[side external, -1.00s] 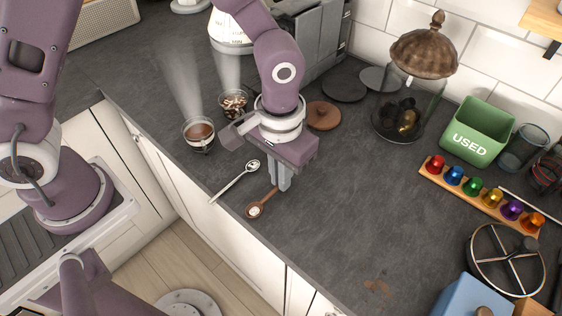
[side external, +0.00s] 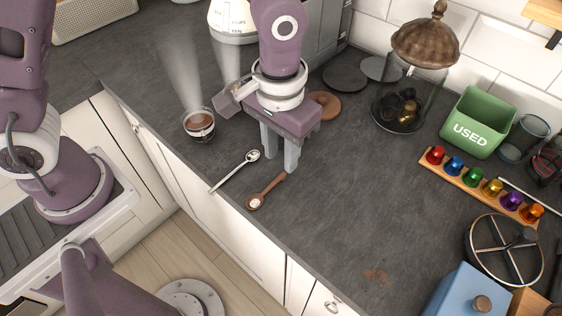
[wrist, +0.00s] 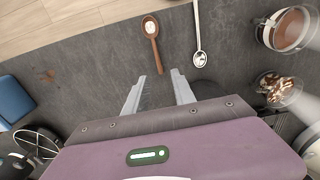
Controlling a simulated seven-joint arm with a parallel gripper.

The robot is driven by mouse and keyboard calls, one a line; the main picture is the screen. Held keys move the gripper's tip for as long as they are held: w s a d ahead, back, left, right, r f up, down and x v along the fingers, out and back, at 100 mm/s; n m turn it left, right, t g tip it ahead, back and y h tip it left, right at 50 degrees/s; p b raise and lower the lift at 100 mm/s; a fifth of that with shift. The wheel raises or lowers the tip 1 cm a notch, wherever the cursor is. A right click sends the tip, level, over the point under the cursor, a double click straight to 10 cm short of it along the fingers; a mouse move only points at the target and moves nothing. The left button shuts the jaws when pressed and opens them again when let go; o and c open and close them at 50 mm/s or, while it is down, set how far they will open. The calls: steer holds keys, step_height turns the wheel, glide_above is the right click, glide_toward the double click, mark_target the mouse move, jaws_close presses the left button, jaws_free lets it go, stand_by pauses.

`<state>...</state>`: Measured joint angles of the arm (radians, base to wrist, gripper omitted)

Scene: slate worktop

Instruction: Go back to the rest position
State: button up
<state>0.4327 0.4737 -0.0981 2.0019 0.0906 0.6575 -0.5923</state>
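A steaming glass cup of coffee (side external: 199,125) stands left of my gripper. A second cup with brown and white contents (wrist: 275,86) shows in the wrist view. A glass jar (side external: 400,105), green bin (side external: 478,122) and capsule rack (side external: 480,186) stand right. The middle worktop is clear.

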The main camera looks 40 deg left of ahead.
steer(key=s+a+r+t, duration=0.2)
steer(key=s+a+r, duration=0.1)
steer(key=a+r, duration=0.35)
steer(key=s+a+r+t, duration=0.1)
steer(key=s+a+r, duration=0.2)
steer(key=a+r, duration=0.35)
steer(key=s+a+r+t, duration=0.2)
steer(key=s+a+r, duration=0.1)
steer(key=s, duration=0.4)
steer(key=shift+s+r, duration=0.15)
steer(key=shift+s, duration=0.2)
